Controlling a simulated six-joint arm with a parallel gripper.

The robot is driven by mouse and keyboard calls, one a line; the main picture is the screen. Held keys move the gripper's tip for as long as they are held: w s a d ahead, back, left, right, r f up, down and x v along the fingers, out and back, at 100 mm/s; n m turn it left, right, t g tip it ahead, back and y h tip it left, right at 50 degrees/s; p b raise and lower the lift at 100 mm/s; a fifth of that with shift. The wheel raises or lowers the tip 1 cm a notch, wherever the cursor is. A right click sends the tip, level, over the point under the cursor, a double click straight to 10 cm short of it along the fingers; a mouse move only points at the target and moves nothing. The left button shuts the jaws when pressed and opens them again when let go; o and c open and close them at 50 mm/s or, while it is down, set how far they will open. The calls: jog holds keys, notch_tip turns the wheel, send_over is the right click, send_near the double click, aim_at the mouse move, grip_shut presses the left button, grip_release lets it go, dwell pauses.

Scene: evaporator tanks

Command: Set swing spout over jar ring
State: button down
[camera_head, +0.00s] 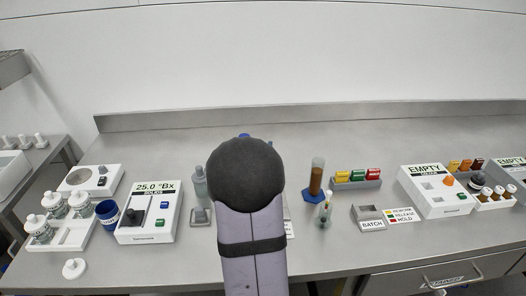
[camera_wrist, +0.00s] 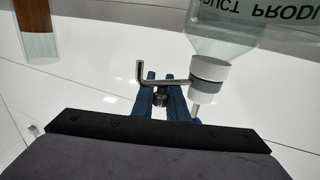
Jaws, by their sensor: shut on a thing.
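In the wrist view, the swing spout (camera_wrist: 165,84) is a thin bent metal tube. It runs left from a grey and white collar (camera_wrist: 208,75) on a clear vessel lettered "PRODUCT" (camera_wrist: 225,35), with its free end bent upward in the picture. My gripper (camera_wrist: 161,92) has blue fingers closed at the tube, with a small metal piece between them. In the head view my own arm hides the gripper, spout and vessel. I cannot make out the jar ring in either view.
A cylinder of brown liquid (camera_head: 316,178) stands right of my arm, near a small bottle (camera_head: 325,212). A rack of coloured blocks (camera_head: 357,178) is behind.

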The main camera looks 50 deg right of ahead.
jog(key=a+m+g+p, duration=0.1)
jog(key=m+g, duration=0.2)
jog(key=g, duration=0.2)
jog(key=s+a+m+g+p, duration=0.1)
jog(key=a+m+g, duration=0.1)
jog(key=g, duration=0.3)
jog(key=a+m+g, duration=0.1)
jog(key=m+g, duration=0.4)
jog(key=shift+s+a+r+h+p, duration=0.1)
jog(key=shift+s+a+h+p, duration=0.15)
jog(key=shift+h+p, duration=0.15)
jog(key=c, duration=2)
grip_release()
jog(key=shift+a, duration=0.1)
